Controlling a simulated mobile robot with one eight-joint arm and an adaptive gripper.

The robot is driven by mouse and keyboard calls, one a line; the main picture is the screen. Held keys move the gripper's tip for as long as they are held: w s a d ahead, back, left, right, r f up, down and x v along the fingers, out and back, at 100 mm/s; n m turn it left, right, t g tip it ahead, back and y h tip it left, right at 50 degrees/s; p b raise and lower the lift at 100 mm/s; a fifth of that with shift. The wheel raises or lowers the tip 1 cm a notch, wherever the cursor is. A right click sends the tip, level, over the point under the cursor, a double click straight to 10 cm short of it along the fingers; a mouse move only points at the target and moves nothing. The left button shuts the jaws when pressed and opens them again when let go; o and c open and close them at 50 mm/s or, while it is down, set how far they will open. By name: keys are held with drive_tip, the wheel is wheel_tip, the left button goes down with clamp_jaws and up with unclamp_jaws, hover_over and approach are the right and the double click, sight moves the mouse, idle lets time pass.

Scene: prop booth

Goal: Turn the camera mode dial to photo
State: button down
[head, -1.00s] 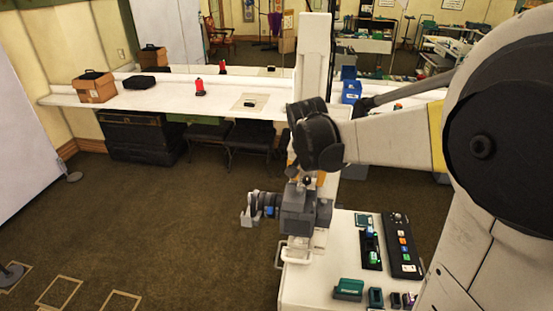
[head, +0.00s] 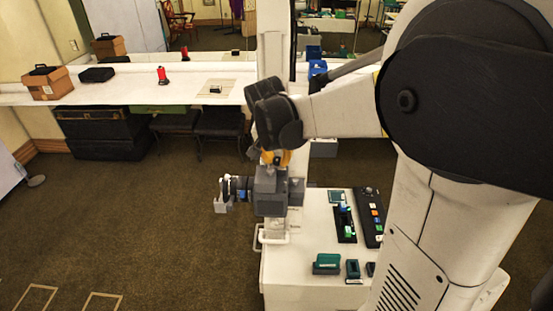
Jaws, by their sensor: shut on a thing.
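My gripper (head: 222,203) is at the end of the arm, left of the arm's wrist, over the brown carpet. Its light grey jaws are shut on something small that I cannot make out. A small dark object (head: 215,89) sits on a tan mat (head: 228,84) on the white counter; it may be the camera, but it is too small to tell. No mode dial or its setting can be made out. The gripper is well in front of the counter and apart from that object.
The white counter (head: 130,95) carries a cardboard box (head: 46,84), a black case (head: 97,75) and a red lamp (head: 162,76). Stools (head: 219,125) and a dark trunk (head: 100,133) stand beneath. A white surface (head: 300,265) holds several small devices.

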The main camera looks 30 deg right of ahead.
drive_tip(key=shift+w+m+g+h+b, duration=0.1)
drive_tip(key=shift+m+g+h+b, duration=0.3)
drive_tip(key=shift+m, duration=1.15)
drive_tip(key=shift+m+g+h+b, duration=0.2)
drive_tip(key=shift+m+g, duration=0.4)
drive_tip(key=shift+m, duration=0.95)
drive_tip(key=c, duration=1.2)
unclamp_jaws()
drive_tip(key=shift+c, duration=0.2)
drive_tip(key=v, duration=1.2)
